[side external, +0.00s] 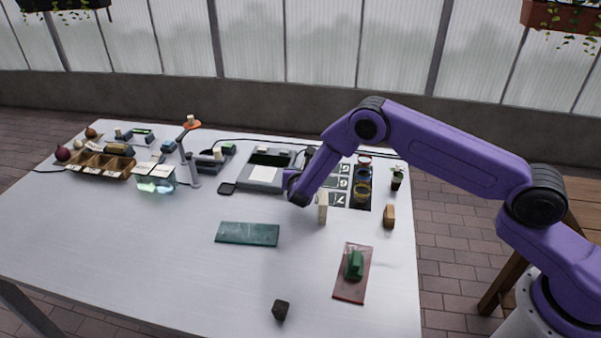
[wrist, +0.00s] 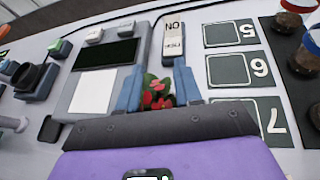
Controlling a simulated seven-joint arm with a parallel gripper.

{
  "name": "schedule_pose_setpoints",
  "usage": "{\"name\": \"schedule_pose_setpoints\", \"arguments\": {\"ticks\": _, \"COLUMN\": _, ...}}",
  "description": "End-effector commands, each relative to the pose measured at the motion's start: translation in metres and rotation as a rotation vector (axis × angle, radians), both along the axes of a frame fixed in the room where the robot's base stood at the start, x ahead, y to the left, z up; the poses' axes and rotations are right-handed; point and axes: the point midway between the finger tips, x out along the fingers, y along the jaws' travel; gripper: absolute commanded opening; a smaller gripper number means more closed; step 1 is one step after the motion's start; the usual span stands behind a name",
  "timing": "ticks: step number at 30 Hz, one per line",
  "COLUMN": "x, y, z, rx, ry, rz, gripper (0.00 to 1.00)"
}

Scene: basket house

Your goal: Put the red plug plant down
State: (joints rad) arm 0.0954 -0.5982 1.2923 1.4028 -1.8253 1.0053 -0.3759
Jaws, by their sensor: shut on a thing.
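The red plug plant (wrist: 158,94), with red blooms and green leaves, shows in the wrist view between the two blue fingers of my gripper (wrist: 158,88). My gripper is shut on it. The plant's lower part is hidden behind the gripper body. In the side view my gripper end (side external: 298,190) is over the table beside the grey device, and the plant is hidden there behind my arm. I cannot tell its height above the table.
A grey device (wrist: 75,102) with a dark screen lies beyond my gripper. Numbered cards (wrist: 240,69) and a dark mat with round pots (side external: 362,198) are to the right. A beige upright block (side external: 322,209) stands close by. A green slab (side external: 248,234) lies in front; the table's front left is clear.

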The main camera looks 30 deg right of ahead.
Motion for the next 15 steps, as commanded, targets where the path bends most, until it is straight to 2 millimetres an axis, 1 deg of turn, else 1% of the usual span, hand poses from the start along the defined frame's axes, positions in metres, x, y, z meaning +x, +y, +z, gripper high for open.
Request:
{"name": "schedule_pose_setpoints", "arguments": {"ticks": 9, "x": 0.0001, "y": 0.0002, "z": -0.0021, "rx": 0.000, "ry": 0.000, "rz": 0.000, "gripper": 0.00}}
{"name": "schedule_pose_setpoints", "arguments": {"ticks": 10, "x": 0.0001, "y": 0.0002, "z": -0.0016, "rx": 0.000, "ry": -0.001, "rz": 0.000, "gripper": 0.44}}
{"name": "schedule_pose_setpoints", "arguments": {"ticks": 11, "x": 0.0001, "y": 0.0002, "z": -0.0015, "rx": 0.000, "ry": -0.001, "rz": 0.000, "gripper": 0.54}}
{"name": "schedule_pose_setpoints", "arguments": {"ticks": 12, "x": 0.0001, "y": 0.0002, "z": -0.0015, "rx": 0.000, "ry": -0.001, "rz": 0.000, "gripper": 0.60}}
{"name": "schedule_pose_setpoints", "arguments": {"ticks": 15, "x": 0.0001, "y": 0.0002, "z": -0.0015, "rx": 0.001, "ry": -0.001, "rz": 0.000, "gripper": 0.60}}
